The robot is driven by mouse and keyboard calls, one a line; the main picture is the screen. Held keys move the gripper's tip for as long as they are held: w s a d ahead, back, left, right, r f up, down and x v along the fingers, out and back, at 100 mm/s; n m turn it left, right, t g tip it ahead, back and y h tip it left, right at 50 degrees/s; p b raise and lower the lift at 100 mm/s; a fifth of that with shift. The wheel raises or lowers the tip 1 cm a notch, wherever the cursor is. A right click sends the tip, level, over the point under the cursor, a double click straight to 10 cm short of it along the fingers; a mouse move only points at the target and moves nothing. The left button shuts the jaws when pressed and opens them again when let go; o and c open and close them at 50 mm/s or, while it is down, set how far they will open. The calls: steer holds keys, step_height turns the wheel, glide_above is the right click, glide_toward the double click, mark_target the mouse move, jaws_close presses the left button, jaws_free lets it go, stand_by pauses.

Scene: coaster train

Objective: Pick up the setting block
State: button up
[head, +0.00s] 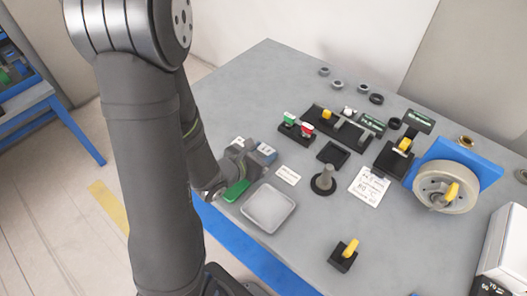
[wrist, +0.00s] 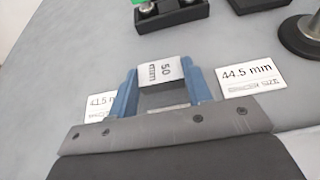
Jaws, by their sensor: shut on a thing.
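The setting block (wrist: 161,70) has a white label reading 50 on its face. My gripper (wrist: 163,84) is shut on it, with one blue finger on each side. In the head view my gripper (head: 258,156) is low over the left part of the grey table, behind the shallow tray. The block is small there and partly hidden by the gripper. A dark gap shows below the label in the wrist view. I cannot tell whether the block touches the table.
A 44.5 mm card (wrist: 250,78) lies right of the fingers, and another card (wrist: 100,106) is partly hidden at left. A black post on a round base (head: 323,181), a black holder (head: 296,129) and a pale tray (head: 268,208) stand nearby.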

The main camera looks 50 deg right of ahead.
steer(key=shift+r, duration=0.15)
steer(key=shift+r, duration=0.85)
step_height(320, 180, up, 2)
steer(key=shift+r, duration=0.1)
steer(key=s+a+r, duration=0.1)
steer(key=s+r, duration=0.5)
steer(key=s, duration=0.5)
steer(key=shift+s+a+r, duration=0.25)
steer(key=shift+r, duration=0.1)
